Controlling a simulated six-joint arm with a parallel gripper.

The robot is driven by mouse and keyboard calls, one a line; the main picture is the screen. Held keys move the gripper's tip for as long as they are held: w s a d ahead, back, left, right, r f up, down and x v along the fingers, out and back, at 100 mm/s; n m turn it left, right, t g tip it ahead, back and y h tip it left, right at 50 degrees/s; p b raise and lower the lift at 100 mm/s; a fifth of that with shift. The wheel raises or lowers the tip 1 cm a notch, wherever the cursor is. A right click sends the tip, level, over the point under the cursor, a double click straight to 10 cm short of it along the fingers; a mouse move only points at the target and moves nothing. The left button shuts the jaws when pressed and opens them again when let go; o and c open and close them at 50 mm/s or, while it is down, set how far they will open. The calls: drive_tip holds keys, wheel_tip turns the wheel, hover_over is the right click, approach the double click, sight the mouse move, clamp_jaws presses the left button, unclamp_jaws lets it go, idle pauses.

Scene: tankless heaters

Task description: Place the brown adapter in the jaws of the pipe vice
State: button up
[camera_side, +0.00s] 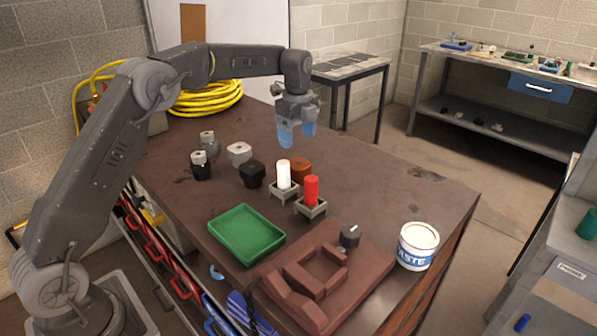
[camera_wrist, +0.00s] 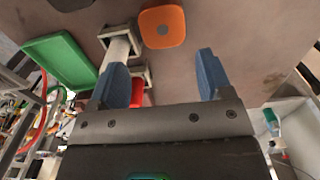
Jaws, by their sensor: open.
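The brown adapter (camera_side: 301,168) is a rounded orange-brown block on the bench, partly hidden behind the white cylinder in the side view. In the wrist view my gripper (camera_wrist: 161,72) is open with nothing held. The pipe vice (camera_side: 335,296) is a reddish-brown fixture at the bench's near end, with an empty square recess and a dark knob.
A white cylinder (camera_side: 283,175) and a red cylinder (camera_side: 312,189) stand in grey holders close to the adapter. A green tray (camera_side: 246,234) and a paste tub (camera_side: 417,246) flank the vice.

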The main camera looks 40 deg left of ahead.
sight(299, 163)
wheel_tip(299, 163, down, 9)
drive_tip(key=shift+w+f, duration=0.1)
drive_tip(key=shift+w, duration=0.05)
idle(0.4)
drive_tip(key=c, duration=0.9)
drive_tip(key=shift+c, duration=1)
